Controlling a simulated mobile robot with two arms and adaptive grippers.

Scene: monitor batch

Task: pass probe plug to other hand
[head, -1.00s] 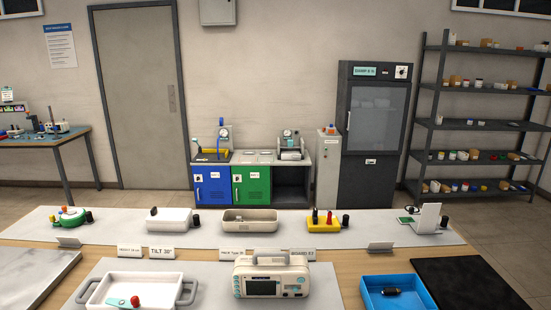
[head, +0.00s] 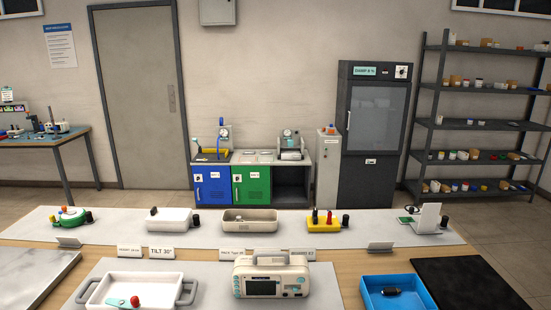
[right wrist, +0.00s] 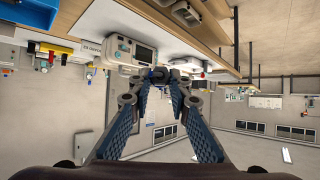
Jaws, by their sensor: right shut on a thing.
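My right gripper (right wrist: 158,88) shows only in the right wrist view, its two blue fingers closing in at their tips on a small dark round piece, which looks like the probe plug (right wrist: 159,74). The fingers hide part of it. Behind the tips in that view is the monitor (right wrist: 126,50). In the head view the beige patient monitor (head: 262,287) stands on the grey mat at the front middle, its screen facing me. My left gripper is in neither view now.
A white tray (head: 92,297) with a red-topped item (head: 135,301) is at front left. A blue tray (head: 375,304) with a black cylindrical piece (head: 391,292) is at front right. A beige bin (head: 249,226) and a yellow block (head: 323,224) stand on the back strip.

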